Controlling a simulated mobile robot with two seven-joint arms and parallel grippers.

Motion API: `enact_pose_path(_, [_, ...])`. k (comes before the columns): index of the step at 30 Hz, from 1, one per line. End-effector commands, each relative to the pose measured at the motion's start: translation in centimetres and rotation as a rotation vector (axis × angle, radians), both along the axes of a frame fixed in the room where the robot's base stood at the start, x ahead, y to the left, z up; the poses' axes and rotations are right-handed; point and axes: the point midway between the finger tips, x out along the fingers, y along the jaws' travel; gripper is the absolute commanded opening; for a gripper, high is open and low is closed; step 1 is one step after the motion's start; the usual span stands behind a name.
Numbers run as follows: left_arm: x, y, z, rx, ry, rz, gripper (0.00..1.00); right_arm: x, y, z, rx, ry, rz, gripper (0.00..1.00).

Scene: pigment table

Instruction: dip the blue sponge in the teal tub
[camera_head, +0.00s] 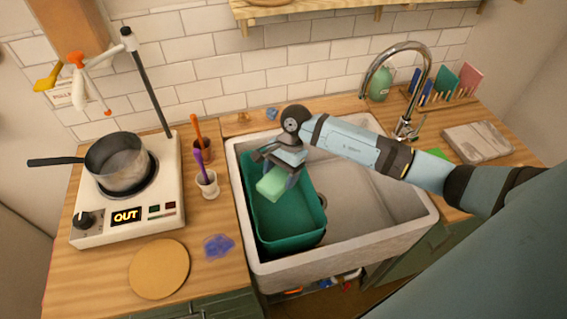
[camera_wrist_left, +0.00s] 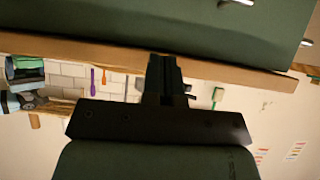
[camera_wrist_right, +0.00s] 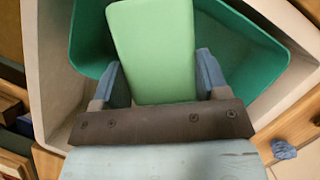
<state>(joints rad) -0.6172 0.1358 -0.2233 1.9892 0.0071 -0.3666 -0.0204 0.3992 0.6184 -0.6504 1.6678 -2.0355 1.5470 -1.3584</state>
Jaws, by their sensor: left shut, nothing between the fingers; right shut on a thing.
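A light green sponge (camera_head: 272,184) is in my right gripper (camera_head: 283,171), which is shut on it above the teal tub (camera_head: 312,233). The block also fills the top middle of the right wrist view (camera_wrist_right: 155,50), with a finger on each side. The held block looks green, not blue. The teal tub stands in the left part of the sink; its inside is partly hidden by the gripper and sponge. My left gripper (camera_wrist_left: 165,78) is shut and empty, seen only in the left wrist view, below the counter edge.
A white sink (camera_head: 392,208) surrounds the tub. A crumpled blue-purple thing (camera_head: 217,246) lies left of it, and a small blue lump (camera_head: 272,113) behind it. A pot (camera_head: 118,161) sits on the hot plate at left. The tap (camera_head: 403,88) rises behind my right arm.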

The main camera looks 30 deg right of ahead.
Motion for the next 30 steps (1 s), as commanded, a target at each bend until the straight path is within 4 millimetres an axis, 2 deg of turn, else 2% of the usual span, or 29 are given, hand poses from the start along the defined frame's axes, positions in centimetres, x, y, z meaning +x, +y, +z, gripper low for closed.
enact_pose_path(3, [-0.1, 0.0, 0.2, -0.001, 0.001, 0.001, 0.0, 1.0, -1.2, 0.0, 0.002, 0.001, -0.238, 0.46])
enact_pose_path(9, [-0.3, -0.1, 0.1, -0.001, 0.005, 0.002, 0.0, 1.8, -2.5, -0.1, -0.002, 0.0, -0.437, 0.46])
enact_pose_path(17, [-0.3, -0.1, -0.5, -0.002, 0.007, 0.001, 0.0, 1.9, -2.6, -1.0, -0.002, 0.001, -0.456, 0.46])
enact_pose_path(30, [-0.2, -0.6, -2.4, -0.008, 0.01, -0.009, 0.0, 1.9, -2.6, -5.2, -0.003, 0.001, -0.453, 0.46])
